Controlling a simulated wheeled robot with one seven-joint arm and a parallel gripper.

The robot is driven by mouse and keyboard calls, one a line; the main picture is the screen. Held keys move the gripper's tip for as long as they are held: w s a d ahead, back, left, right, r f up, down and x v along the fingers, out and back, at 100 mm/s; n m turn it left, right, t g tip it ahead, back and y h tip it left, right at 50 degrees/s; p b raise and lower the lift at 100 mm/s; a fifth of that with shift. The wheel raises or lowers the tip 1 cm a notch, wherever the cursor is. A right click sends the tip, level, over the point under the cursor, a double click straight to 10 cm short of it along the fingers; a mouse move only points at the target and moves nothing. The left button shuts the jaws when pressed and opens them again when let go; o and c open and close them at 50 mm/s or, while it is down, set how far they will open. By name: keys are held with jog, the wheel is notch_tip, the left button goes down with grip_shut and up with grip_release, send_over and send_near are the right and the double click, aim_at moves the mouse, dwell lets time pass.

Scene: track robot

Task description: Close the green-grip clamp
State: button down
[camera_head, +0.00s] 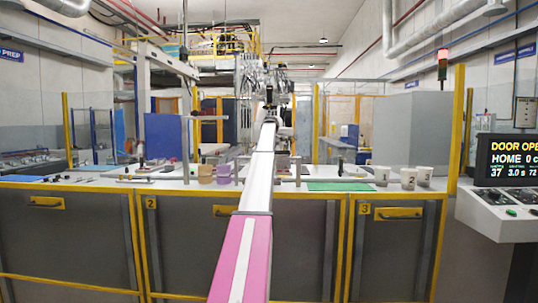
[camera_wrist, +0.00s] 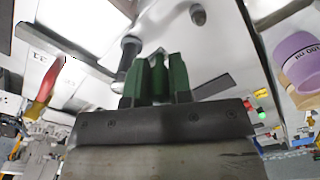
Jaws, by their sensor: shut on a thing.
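In the wrist view my gripper (camera_wrist: 155,82) has two dark green fingers standing up from a dark grey palm. They are shut on the green grip (camera_wrist: 158,72) of the clamp, a narrow green piece between them. A dark rod with a rounded end (camera_wrist: 131,46) shows just behind the left finger; I cannot tell whether it belongs to this clamp. The clamp's lower parts are largely hidden by the fingers and palm, so its lever position is unclear. In the head view my arm reaches away over the bench, and the gripper and clamp cannot be made out.
A red handle (camera_wrist: 46,84) stands left in the wrist view, and a purple cup (camera_wrist: 292,58) at right. Yellow posts (camera_head: 456,130) edge the bench.

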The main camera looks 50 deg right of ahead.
dwell(0.4)
jog(key=c, duration=1)
grip_release()
jog(key=shift+c, duration=0.2)
jog(key=shift+r, duration=0.1)
notch_tip(320, 180, up, 11)
jog(key=shift+f, duration=0.15)
